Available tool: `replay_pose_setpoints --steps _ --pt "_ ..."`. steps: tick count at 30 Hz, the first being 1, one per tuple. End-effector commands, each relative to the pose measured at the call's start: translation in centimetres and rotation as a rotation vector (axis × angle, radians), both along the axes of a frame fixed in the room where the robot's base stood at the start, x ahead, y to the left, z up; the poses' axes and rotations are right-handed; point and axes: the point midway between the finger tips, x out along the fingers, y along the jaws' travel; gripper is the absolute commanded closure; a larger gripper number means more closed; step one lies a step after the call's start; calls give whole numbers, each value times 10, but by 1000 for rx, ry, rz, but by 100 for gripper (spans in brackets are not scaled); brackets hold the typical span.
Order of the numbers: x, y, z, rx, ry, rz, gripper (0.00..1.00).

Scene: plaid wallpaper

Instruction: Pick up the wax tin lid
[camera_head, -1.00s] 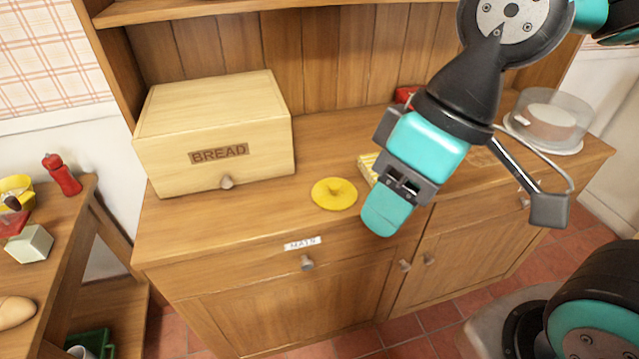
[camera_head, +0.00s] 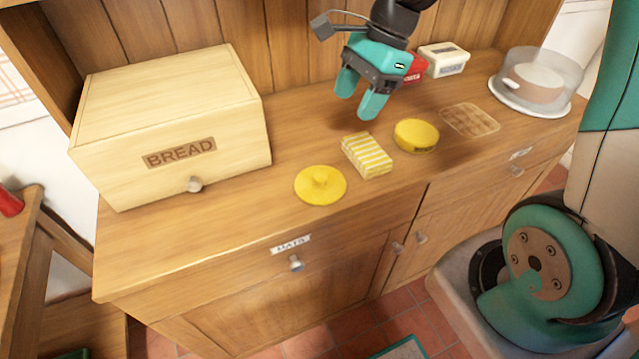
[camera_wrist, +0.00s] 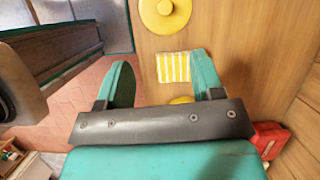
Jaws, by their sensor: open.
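The round yellow wax tin (camera_head: 416,136) stands further right on the counter. In the wrist view the tin is mostly hidden behind my gripper. My gripper (camera_head: 358,108) is open and empty, above the back of the counter, behind and to the right of the lid. Its two teal fingers (camera_wrist: 163,82) are spread in the wrist view.
A yellow-striped folded cloth (camera_head: 367,156) lies between lid and tin. The bread box (camera_head: 172,135) stands left. A red box (camera_head: 417,69), a white tub (camera_head: 444,60), a flat lattice mat (camera_head: 470,120) and a domed cake stand (camera_head: 535,85) are to the right.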

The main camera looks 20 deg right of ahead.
Motion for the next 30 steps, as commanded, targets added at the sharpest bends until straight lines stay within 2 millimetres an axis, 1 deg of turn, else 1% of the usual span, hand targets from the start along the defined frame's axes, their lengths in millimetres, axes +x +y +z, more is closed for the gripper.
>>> replay_pose_setpoints --steps 2,5,15,18,21,26,30 --pt "5 -5 -7 3 29 -67 39" --pt "6 -1 -20 5 43 -95 39" --pt "5 29 -90 3 44 -89 39" --pt "5 36 -105 3 42 -89 39" --pt "6 39 -115 3 40 -89 39" --pt "6 43 -124 3 39 -89 39" --pt "9 51 -143 4 41 -88 39"
